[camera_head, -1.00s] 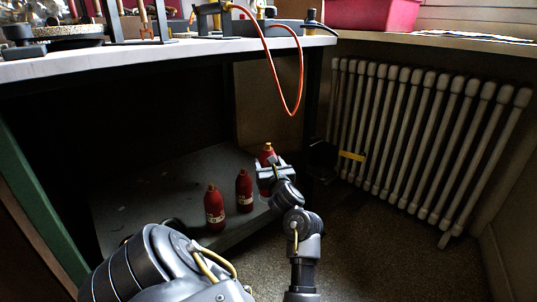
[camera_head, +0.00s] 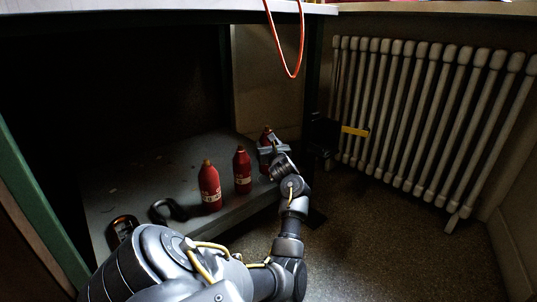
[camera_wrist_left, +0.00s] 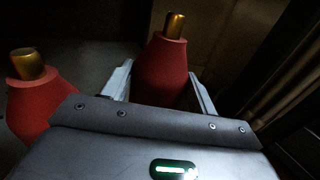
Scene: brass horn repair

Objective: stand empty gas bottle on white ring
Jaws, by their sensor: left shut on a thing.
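Three red bottles with brass-coloured tops stand on the low grey shelf (camera_head: 140,180) under the bench: a left one (camera_head: 209,188), a middle one (camera_head: 242,171) and a right one (camera_head: 265,137). My left gripper (camera_head: 271,149) is at the right bottle, shut on its body. In the left wrist view this bottle (camera_wrist_left: 162,68) is upright between the two fingers, its lower part hidden by the gripper. A neighbouring bottle (camera_wrist_left: 40,100) shows at the left there. Which bottle is empty I cannot tell. I cannot make out a white ring. My right gripper is out of view.
A dark round object with a reddish rim (camera_head: 123,226) and a dark curved object (camera_head: 170,209) are at the shelf's front left. A white radiator (camera_head: 420,125) stands at the right. A red hose (camera_head: 284,60) hangs from the bench (camera_head: 180,9). Open floor lies at front right.

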